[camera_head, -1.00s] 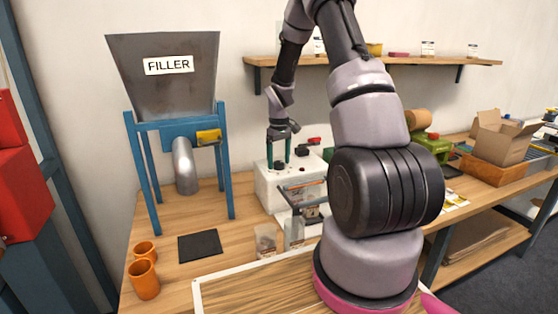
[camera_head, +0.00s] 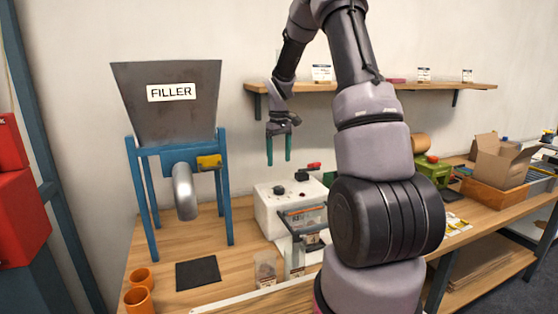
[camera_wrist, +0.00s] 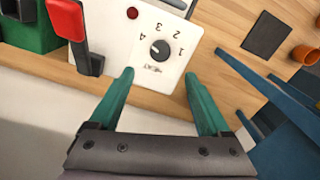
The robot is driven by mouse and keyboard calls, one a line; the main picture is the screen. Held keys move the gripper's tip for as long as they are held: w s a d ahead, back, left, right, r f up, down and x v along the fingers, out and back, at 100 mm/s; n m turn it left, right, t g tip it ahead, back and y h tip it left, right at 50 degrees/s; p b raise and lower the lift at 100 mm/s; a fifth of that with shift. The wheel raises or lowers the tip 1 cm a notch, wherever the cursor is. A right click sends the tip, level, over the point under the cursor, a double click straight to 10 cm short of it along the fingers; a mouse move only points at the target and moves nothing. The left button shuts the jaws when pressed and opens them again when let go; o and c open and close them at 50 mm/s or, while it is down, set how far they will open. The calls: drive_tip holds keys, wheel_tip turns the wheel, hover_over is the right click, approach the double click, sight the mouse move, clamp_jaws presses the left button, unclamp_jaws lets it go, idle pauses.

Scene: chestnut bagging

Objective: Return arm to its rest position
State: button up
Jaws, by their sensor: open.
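My gripper (camera_head: 278,151) hangs in the air above the white sealing machine (camera_head: 272,208), its green fingers pointing down. It is open and empty, with clear space between the fingertips. In the wrist view my gripper (camera_wrist: 165,98) shows both fingers spread apart, with the machine's numbered black dial (camera_wrist: 159,49) beyond them. The red-handled lever (camera_wrist: 67,20) of the machine stands to the left in that view. My arm rises in front of the wall and bends down toward the machine.
A blue-framed filler (camera_head: 170,100) stands at left. Orange cups (camera_head: 138,298) and a dark pad (camera_head: 198,273) lie on the bench. Clear bags (camera_head: 265,270) stand before the machine. A wall shelf (camera_head: 400,87) is behind my arm; a cardboard box (camera_head: 500,160) is at right.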

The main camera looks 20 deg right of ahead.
drive_tip(key=s+a+r+m+t, duration=0.25)
drive_tip(key=s+r, duration=0.35)
drive_tip(key=r, duration=0.3)
drive_tip(key=s+a+r+m+t, duration=0.1)
drive_tip(key=s+a+r, duration=0.2)
drive_tip(key=s+r, duration=0.5)
drive_tip(key=s+a+r+m+t+y, duration=0.1)
drive_tip(key=s+a+r+m+t, duration=0.1)
drive_tip(key=s, duration=0.5)
drive_tip(key=s+a+r+m+t+y, duration=0.1)
drive_tip(key=s+r, duration=0.3)
drive_tip(key=s, duration=0.4)
drive_tip(key=shift+a+m+t, duration=0.35)
drive_tip(key=shift+a+m, duration=0.1)
